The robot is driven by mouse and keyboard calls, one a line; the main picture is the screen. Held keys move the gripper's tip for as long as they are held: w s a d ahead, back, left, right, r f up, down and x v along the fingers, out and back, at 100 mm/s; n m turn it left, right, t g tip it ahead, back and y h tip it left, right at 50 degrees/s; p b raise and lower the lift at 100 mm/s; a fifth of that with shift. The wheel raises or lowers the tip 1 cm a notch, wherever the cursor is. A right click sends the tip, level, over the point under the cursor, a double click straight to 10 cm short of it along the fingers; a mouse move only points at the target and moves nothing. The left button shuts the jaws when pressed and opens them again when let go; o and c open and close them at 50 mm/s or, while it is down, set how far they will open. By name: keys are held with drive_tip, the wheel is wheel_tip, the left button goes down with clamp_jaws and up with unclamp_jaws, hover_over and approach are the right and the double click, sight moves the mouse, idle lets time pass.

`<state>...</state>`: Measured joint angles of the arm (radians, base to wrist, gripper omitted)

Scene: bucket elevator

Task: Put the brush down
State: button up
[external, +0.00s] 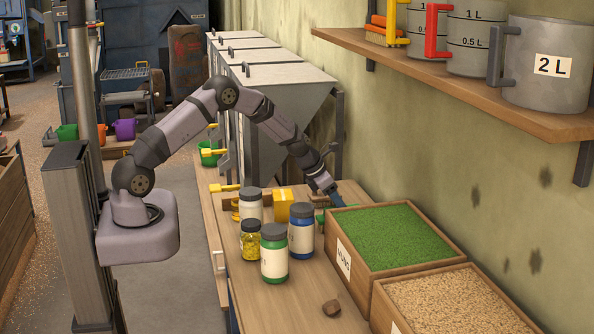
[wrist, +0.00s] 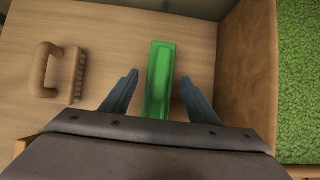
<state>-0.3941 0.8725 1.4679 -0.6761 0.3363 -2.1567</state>
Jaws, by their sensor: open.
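The brush (wrist: 75,75), with a brown loop handle and a row of short bristles, lies on the wooden bench at the left of the wrist view. I cannot make it out in the external view, where jars stand in front of that area. My gripper (wrist: 159,77) is open, to the right of the brush and apart from it. A long green block-like object (wrist: 159,80) lies between its spread fingers; I cannot tell whether they touch it. In the external view my gripper (external: 335,198) is low over the bench, beside the crate of green grains.
The crate of green grains (external: 345,262) stands close on my gripper's right, with a crate of tan grains (external: 385,312) nearer. Several jars (external: 274,262) and a yellow box (external: 283,205) stand left. A shelf (external: 450,85) overhangs the right.

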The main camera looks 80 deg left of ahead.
drive_tip(key=v, duration=1.1)
